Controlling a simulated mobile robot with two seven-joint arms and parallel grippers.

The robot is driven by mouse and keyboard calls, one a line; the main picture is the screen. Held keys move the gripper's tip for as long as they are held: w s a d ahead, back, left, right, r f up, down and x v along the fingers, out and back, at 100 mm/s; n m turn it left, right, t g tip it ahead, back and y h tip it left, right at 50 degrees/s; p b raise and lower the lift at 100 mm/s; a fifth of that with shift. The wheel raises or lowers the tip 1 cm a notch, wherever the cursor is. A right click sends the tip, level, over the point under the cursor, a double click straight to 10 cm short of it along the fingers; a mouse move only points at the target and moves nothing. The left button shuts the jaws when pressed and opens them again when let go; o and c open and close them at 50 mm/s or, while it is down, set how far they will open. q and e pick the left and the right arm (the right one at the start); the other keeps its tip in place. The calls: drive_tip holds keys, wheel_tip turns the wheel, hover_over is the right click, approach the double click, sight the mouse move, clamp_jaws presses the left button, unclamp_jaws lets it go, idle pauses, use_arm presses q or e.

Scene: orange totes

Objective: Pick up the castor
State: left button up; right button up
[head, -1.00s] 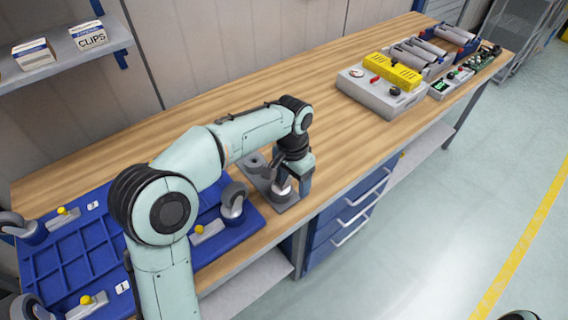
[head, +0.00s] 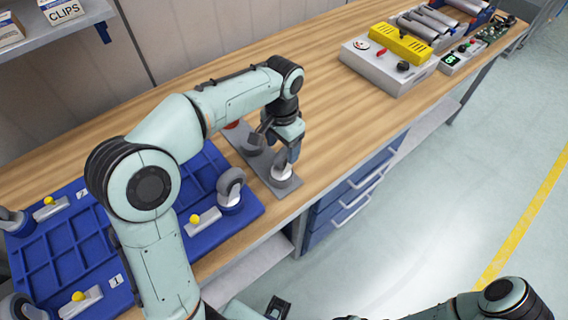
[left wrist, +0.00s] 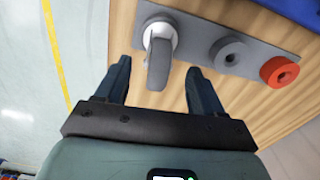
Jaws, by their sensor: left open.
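A castor (head: 282,173) with a grey wheel and white round base stands at the near end of a grey plate (head: 262,166) on the wooden bench. My left gripper (head: 279,149) is open just above it, fingers pointing down. In the left wrist view the castor (left wrist: 158,52) shows between the two open fingers (left wrist: 159,72), its wheel reaching toward the palm; I cannot tell if a finger touches it. The plate also holds a grey ring (left wrist: 230,55) and a red ring (left wrist: 280,70).
A blue tray (head: 78,238) at left holds more castors (head: 231,188) and yellow-knobbed parts (head: 204,220). A grey box with a yellow top (head: 400,45) stands at the far right. The bench between is clear. The bench's front edge is close to the plate.

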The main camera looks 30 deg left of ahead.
sight(285, 163)
use_arm(q)
wheel_tip(285, 163, down, 5)
drive_tip(key=shift+w+f, duration=0.15)
drive_tip(key=shift+f, duration=0.05)
drive_tip(key=shift+r, duration=0.1)
clamp_jaws()
